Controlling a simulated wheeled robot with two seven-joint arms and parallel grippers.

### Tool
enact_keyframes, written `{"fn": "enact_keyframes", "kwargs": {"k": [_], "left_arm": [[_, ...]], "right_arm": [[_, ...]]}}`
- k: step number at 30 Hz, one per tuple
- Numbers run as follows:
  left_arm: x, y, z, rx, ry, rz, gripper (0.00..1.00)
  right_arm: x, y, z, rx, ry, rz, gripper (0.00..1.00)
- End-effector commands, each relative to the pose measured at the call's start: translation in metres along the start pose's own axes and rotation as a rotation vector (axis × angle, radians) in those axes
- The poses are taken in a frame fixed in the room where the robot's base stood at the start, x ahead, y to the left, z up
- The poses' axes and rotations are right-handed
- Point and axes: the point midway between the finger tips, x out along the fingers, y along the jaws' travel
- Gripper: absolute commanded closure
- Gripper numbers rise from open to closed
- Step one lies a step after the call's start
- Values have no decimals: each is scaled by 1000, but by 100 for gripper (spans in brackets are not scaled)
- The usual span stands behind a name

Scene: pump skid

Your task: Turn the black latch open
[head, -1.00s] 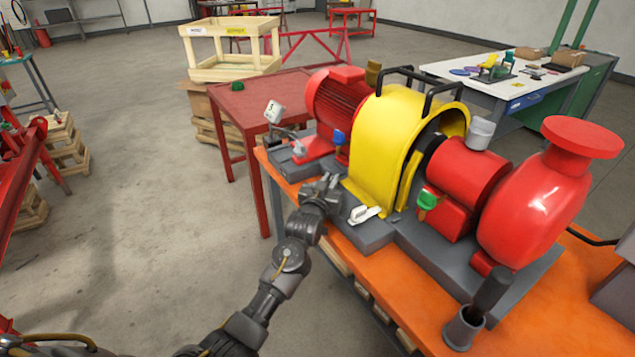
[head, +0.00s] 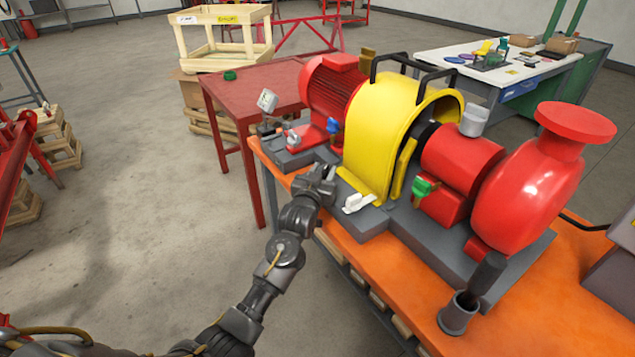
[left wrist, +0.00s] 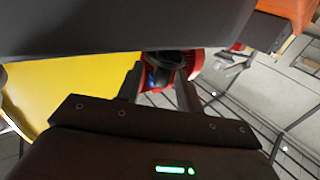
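My left gripper (head: 322,174) is in front of the pump skid, at the near edge of its grey base (head: 368,222), left of a white latch (head: 357,203). In the left wrist view its two fingers (left wrist: 161,92) stand apart. A dark part (left wrist: 172,60) against red shows beyond and between them; I cannot tell whether it is the black latch. No black latch is clearly seen in the head view; the gripper may hide it. My right gripper is not in view.
The yellow guard (head: 385,130) rises just behind the gripper. A green handle (head: 424,188) and a blue handle (head: 333,125) sit on the skid.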

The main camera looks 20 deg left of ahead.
Motion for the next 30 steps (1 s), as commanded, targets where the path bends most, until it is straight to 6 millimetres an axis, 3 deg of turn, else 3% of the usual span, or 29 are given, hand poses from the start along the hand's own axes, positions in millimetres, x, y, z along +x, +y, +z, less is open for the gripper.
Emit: {"fn": "enact_keyframes", "kwargs": {"k": [6, 13, 18, 30], "left_arm": [[-44, 0, 2, -1, -1, 0, 64], [-82, 0, 2, -1, -1, 0, 64], [-94, 0, 1, 1, -1, 0, 64], [-99, 0, 6, 1, -20, 2, 64]], "right_arm": [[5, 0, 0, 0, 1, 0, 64], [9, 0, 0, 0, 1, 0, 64], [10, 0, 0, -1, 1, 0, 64], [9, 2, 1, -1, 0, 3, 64]]}}
